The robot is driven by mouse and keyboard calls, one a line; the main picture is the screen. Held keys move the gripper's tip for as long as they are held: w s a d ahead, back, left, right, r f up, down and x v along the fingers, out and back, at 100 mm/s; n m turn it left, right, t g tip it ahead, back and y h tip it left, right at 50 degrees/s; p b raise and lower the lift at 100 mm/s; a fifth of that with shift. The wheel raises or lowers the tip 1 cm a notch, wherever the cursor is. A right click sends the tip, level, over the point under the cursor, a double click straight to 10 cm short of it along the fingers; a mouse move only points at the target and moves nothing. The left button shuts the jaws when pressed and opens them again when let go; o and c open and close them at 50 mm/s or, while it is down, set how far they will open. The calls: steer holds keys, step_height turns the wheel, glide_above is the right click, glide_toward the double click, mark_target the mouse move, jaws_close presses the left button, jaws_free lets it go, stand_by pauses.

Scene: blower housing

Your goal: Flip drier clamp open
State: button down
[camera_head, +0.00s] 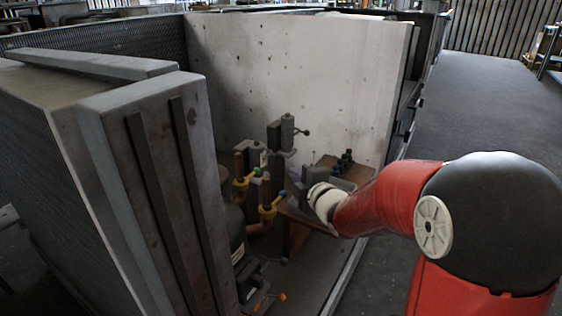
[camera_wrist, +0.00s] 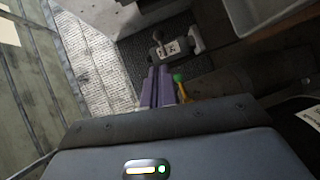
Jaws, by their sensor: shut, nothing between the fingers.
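My gripper (camera_wrist: 158,72) has narrow purple fingers. They are together with nothing between them. In the wrist view, a dark grey fitting (camera_wrist: 182,46) with a pale label and a short knobbed lever lies just beyond the fingertips, with a gap apparent. It may be the drier clamp; I cannot tell for certain. A green knob on a yellow handle (camera_wrist: 179,80) shows just right of the fingers. In the head view, my gripper (camera_head: 294,174) is inside the housing, right of the copper pipes. Grey upright clamp-like parts (camera_head: 287,132) stand behind it.
Copper pipes with yellow valves (camera_head: 267,211) stand left of my gripper. A brown board with dark green knobs (camera_head: 346,160) is behind it. The pale back wall (camera_head: 300,75) and thick grey left panel (camera_head: 150,180) enclose the space. Clear floor (camera_head: 475,110) lies outside right.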

steer(key=x, duration=1)
steer(key=shift+w+d+r, duration=0.1)
